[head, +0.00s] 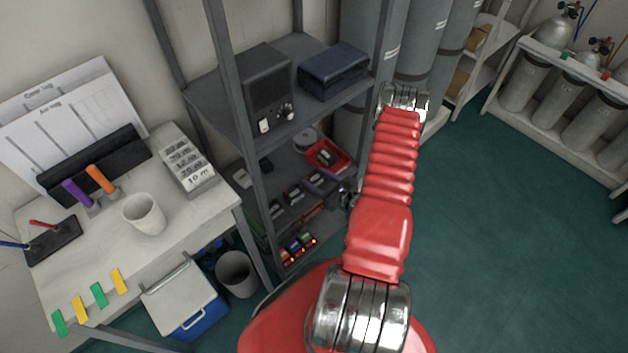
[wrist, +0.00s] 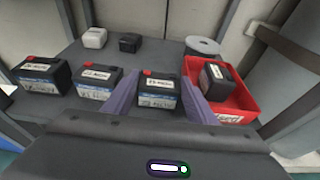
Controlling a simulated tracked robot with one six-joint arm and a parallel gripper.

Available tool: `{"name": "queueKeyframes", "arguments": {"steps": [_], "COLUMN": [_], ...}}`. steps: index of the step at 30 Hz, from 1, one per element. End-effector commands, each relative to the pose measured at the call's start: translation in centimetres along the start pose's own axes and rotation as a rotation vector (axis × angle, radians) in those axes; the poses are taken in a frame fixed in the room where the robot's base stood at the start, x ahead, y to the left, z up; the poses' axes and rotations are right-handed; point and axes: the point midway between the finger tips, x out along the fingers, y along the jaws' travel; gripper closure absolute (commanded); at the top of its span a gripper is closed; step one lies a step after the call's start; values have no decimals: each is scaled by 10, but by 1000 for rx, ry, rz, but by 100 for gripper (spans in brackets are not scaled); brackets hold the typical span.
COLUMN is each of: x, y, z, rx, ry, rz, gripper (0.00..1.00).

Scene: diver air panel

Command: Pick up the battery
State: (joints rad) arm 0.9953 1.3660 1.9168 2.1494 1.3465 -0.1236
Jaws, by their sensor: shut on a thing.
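My gripper (wrist: 158,88) is in the wrist view, its two purple-grey fingers shut on a black battery (wrist: 157,92) with a white label and a red patch on top. I cannot tell whether this battery still touches the shelf. Two similar batteries stand to its left, the nearer one (wrist: 94,82) and the far-left one (wrist: 41,76). Another battery (wrist: 216,82) sits in the red tray (wrist: 247,103) to the right. In the head view, batteries (head: 293,194) show on the middle shelf, and my red arm reaches towards the rack; the gripper is hard to make out there.
The grey shelf (wrist: 150,58) also holds a white block (wrist: 94,38), a dark block (wrist: 130,42) and a grey reel (wrist: 202,46) at the back. A rack post (head: 256,170) stands left of my arm. A white desk (head: 185,217) is further left; green floor (head: 490,250) is clear right.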

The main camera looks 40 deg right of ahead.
Motion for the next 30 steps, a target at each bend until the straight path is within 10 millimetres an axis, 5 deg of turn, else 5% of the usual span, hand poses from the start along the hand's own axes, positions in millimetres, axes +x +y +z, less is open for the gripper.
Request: {"name": "queueKeyframes", "arguments": {"steps": [7,19,30], "x": [0,-2,-13], "y": [0,-1,-1], "z": [0,5,45], "rx": [0,-1,-2], "ry": [0,-1,-3], "rz": [-1,-1,-1], "gripper": [83,83,83]}}
